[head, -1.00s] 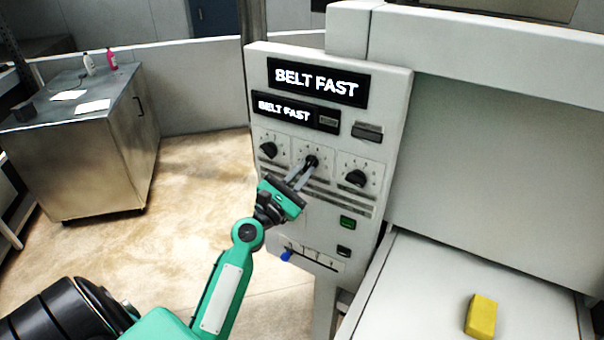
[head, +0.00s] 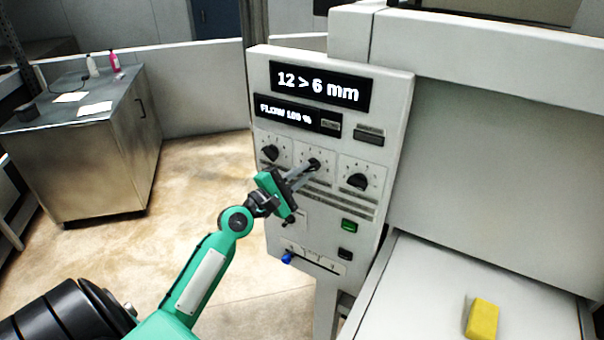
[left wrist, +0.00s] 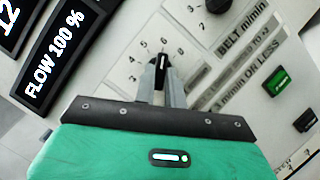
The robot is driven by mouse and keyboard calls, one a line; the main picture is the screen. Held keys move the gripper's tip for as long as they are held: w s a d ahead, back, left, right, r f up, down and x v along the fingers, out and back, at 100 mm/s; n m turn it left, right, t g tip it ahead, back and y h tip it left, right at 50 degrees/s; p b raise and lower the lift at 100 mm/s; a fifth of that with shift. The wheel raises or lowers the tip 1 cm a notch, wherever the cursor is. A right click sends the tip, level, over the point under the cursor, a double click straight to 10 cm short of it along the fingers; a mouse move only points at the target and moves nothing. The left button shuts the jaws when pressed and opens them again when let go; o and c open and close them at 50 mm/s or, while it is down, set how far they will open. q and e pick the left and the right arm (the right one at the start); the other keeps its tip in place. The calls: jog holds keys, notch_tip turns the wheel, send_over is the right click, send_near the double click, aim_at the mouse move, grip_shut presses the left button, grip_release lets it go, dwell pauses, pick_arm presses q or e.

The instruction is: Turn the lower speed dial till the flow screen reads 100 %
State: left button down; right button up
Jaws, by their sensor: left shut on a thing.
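The flow screen (head: 285,113) on the control panel reads "FLOW 100 %"; it shows larger in the left wrist view (left wrist: 52,53). The upper screen (head: 317,84) reads "12 > 6 mm". My left gripper (head: 308,168) is shut on the middle dial's black knob (left wrist: 162,66), with a finger on each side of it. The knob also shows at the fingertips in the head view (head: 314,163). The gripper is rolled over, so the wrist view is tilted. My right gripper is not in view.
Other black dials sit to the left (head: 270,153) and right (head: 358,181) of the held one. Below are a green switch (head: 349,225), a black switch (head: 345,254) and a blue-knobbed lever (head: 287,257). A yellow block (head: 482,319) lies on the white bed at right.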

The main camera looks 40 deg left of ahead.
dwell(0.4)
pick_arm(q)
jog(key=c, duration=1.5)
grip_release()
jog(key=shift+o, duration=0.2)
jog(key=shift+s+f, duration=0.1)
jog(key=shift+s+a+f+b, duration=0.15)
jog(key=shift+s+b, duration=0.15)
jog(key=b+v, duration=0.6)
jog(key=v, duration=0.7)
